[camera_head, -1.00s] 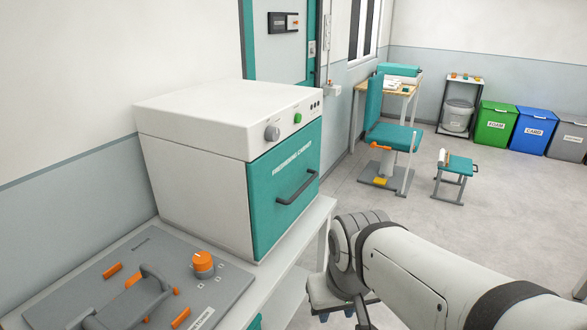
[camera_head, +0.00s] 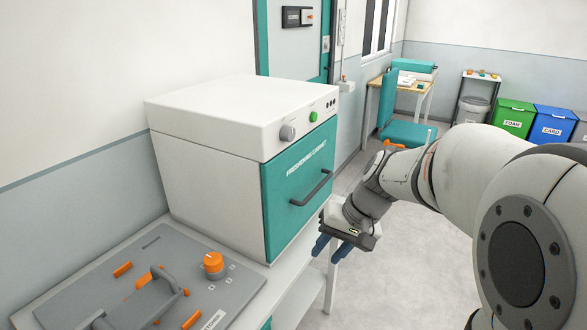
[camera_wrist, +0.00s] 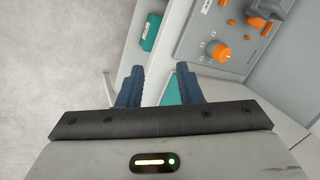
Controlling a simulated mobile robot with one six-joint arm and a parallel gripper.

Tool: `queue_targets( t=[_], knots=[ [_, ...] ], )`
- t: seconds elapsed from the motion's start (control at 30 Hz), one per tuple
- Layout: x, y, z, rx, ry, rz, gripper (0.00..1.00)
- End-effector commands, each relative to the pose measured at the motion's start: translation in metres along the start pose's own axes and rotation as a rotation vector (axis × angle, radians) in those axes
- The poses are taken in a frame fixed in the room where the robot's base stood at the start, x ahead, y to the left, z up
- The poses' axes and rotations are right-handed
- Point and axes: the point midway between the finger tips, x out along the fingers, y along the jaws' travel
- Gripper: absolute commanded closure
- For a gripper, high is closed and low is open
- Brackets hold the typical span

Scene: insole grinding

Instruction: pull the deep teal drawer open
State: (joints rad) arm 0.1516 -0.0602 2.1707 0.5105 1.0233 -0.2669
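My gripper (camera_head: 332,248) is at the right of the bench, below and right of the cabinet handle, with blue fingers pointing down. In the wrist view its two fingers (camera_wrist: 160,85) are apart with nothing held between them. A teal front (camera_wrist: 150,32) with a small pale mark shows beyond the fingers, on the bench side. Another teal patch (camera_wrist: 172,92) shows between the fingers, partly hidden. In the head view only a teal sliver (camera_head: 267,323) shows under the bench top. I cannot tell which teal part is the deep drawer; no drawer handle is clear.
The freshening cabinet (camera_head: 210,165) stands on the bench, its dark handle (camera_head: 312,188) sticking out close to my arm. A grey panel with an orange knob (camera_head: 213,262) lies on the bench. A bench leg (camera_head: 332,285) is below my gripper. Open floor (camera_head: 400,285) lies to the right.

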Motion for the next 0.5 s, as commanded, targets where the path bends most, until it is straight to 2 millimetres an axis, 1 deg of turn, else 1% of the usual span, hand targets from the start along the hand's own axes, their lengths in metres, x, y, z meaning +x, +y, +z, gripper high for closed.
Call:
queue_targets(
  t=[0.03,0.17,0.2,0.27,0.3,0.37,0.4,0.47,0.5],
  knots=[
    [0.006,-0.003,-0.024,0.033,-0.009,-0.060,0.68],
    [0.018,-0.010,-0.084,0.101,-0.004,-0.233,0.68],
    [0.022,-0.010,-0.103,0.122,0.003,-0.286,0.68],
    [0.028,-0.009,-0.132,0.152,0.020,-0.367,0.68],
    [0.032,-0.006,-0.152,0.172,0.034,-0.419,0.68],
    [0.038,0.000,-0.181,0.201,0.061,-0.499,0.68],
    [0.043,0.006,-0.201,0.220,0.082,-0.550,0.68],
    [0.049,0.016,-0.228,0.246,0.118,-0.624,0.68],
    [0.053,0.024,-0.245,0.262,0.145,-0.669,0.68]
  ],
)
